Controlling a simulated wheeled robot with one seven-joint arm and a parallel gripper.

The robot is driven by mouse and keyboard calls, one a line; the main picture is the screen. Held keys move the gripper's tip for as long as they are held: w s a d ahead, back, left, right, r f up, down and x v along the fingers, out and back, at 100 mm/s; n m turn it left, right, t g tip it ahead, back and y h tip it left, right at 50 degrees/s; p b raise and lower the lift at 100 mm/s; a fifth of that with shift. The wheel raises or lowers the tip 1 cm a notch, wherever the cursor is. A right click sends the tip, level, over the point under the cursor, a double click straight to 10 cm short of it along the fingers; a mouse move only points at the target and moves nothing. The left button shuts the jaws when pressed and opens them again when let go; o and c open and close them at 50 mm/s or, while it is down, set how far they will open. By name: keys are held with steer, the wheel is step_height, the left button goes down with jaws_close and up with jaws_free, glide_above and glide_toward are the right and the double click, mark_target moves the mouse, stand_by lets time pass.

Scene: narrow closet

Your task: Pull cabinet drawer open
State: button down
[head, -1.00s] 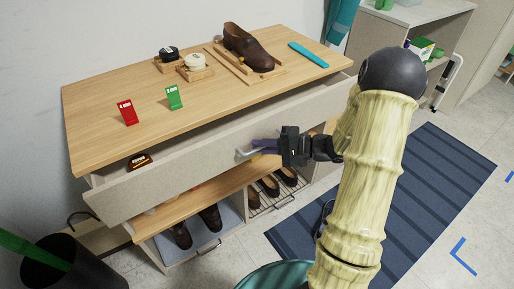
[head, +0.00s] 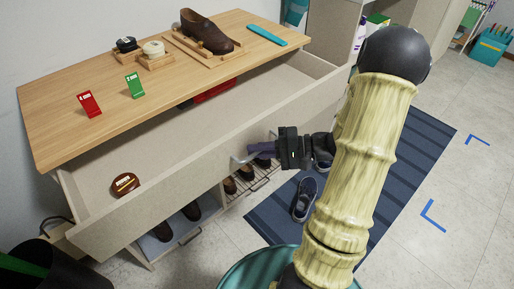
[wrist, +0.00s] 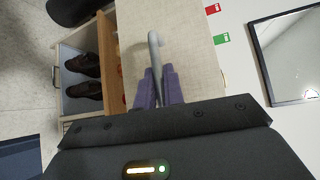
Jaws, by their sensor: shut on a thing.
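The cabinet drawer (head: 157,193) is pulled well out from under the wooden top (head: 60,112), and its inside shows. A brown round tin (head: 124,184) lies in its left end and a red thing (head: 214,91) lies toward the back. My gripper (head: 258,149) is at the middle of the drawer front, shut on the metal handle (head: 237,159). In the wrist view the purple fingers (wrist: 160,88) close around the handle bar (wrist: 154,52), with the pale drawer front (wrist: 185,50) behind it.
Shoes (head: 162,231) stand on pull-out racks below. A dark bin (head: 45,262) is at lower left. A blue striped mat (head: 385,165) and a sneaker (head: 305,199) lie on the floor at right.

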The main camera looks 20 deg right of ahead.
steer(key=c, duration=1.8)
jaws_free()
steer(key=shift+d, duration=0.15)
steer(key=p+v, duration=0.2)
steer(key=v, duration=1.5)
steer(key=shift+s+d+r, duration=0.1)
steer(key=shift+s, duration=0.1)
steer(key=shift+w, duration=0.1)
